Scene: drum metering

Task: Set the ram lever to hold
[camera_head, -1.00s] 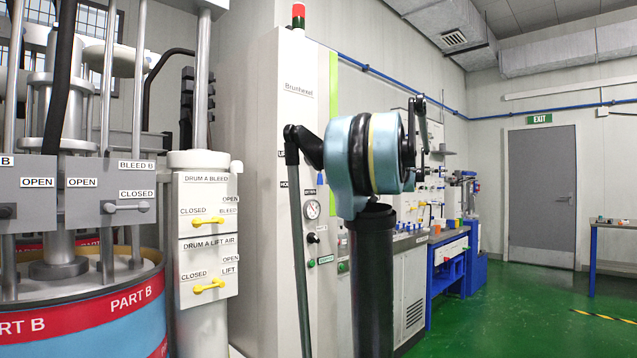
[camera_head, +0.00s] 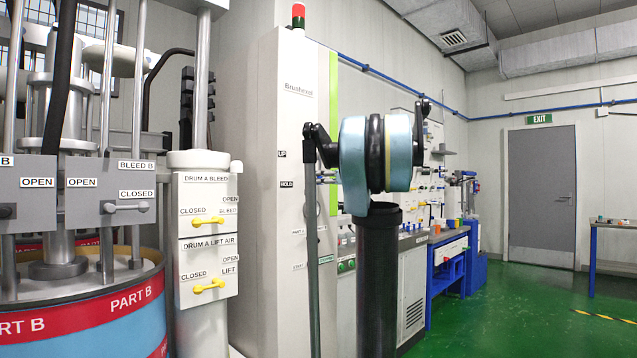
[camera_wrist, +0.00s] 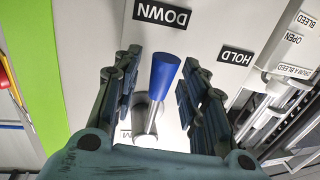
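The ram lever (camera_wrist: 164,75) shows in the wrist view as a blue tapered handle on a bright metal shaft, rising from a round mount on a white panel. Its blue end points toward the DOWN label (camera_wrist: 162,14); the HOLD label (camera_wrist: 236,57) is to its right, both upside down in this view. My gripper (camera_wrist: 162,60) is open, one finger on each side of the handle, with visible gaps. In the head view, the UP label (camera_head: 281,154) and HOLD label (camera_head: 286,184) show on the tall white cabinet (camera_head: 283,115); my arm hides the lever there.
Drum A valve panels (camera_head: 207,240) with yellow handles stand left of the cabinet. A Part B drum (camera_head: 95,318) is farther left. A blue workbench (camera_head: 448,262) runs along the wall behind. The green floor (camera_head: 520,315) at right is mostly clear.

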